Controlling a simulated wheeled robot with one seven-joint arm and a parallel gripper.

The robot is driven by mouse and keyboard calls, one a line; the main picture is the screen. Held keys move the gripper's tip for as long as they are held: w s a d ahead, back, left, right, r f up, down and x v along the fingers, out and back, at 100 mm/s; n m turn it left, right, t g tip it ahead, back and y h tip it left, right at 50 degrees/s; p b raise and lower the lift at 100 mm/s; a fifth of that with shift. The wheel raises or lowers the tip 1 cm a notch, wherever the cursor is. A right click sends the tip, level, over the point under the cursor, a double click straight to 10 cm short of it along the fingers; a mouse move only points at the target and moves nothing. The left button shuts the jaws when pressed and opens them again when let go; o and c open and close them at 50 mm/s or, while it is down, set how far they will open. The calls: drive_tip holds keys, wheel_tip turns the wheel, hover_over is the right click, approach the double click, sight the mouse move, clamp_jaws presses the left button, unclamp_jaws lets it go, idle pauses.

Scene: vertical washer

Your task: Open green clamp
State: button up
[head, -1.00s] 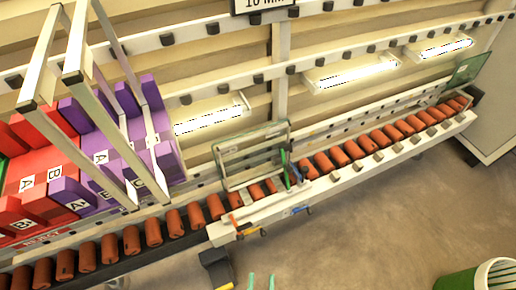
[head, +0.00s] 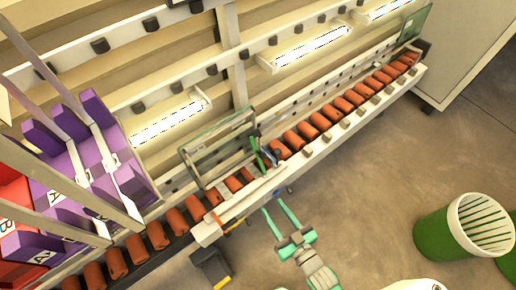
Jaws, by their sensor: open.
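A thin green upright piece, apparently the green clamp (head: 257,150), stands at the right end of a framed glass panel on the roller line. It is small and partly overlapped by dark and blue parts, so whether it is open or shut is unclear. My gripper (head: 275,205) shows at the lower middle, with two pale green fingers spread apart and nothing between them. In the picture it is below and slightly right of the green piece, in front of the line's front rail, and appears apart from it.
The framed glass panel (head: 217,147) stands on the line with orange-brown rollers (head: 308,130). Purple boxes (head: 130,185) stand in a rack at the left. A green-and-white bin (head: 447,232) stands on the floor at the right.

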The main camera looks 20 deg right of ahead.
drive_tip(key=m+t, duration=0.1)
drive_tip(key=t, duration=0.1)
approach(261, 153)
drive_tip(key=w+f, duration=0.1)
drive_tip(key=w, duration=0.1)
drive_tip(key=shift+m, duration=0.3)
drive_tip(key=w, duration=0.3)
drive_tip(key=w+a, duration=0.1)
drive_tip(key=w, duration=0.3)
drive_tip(key=w+a, duration=0.1)
drive_tip(key=w, duration=0.2)
drive_tip(key=shift+w+a, duration=0.1)
drive_tip(key=shift+w, duration=0.2)
clamp_jaws()
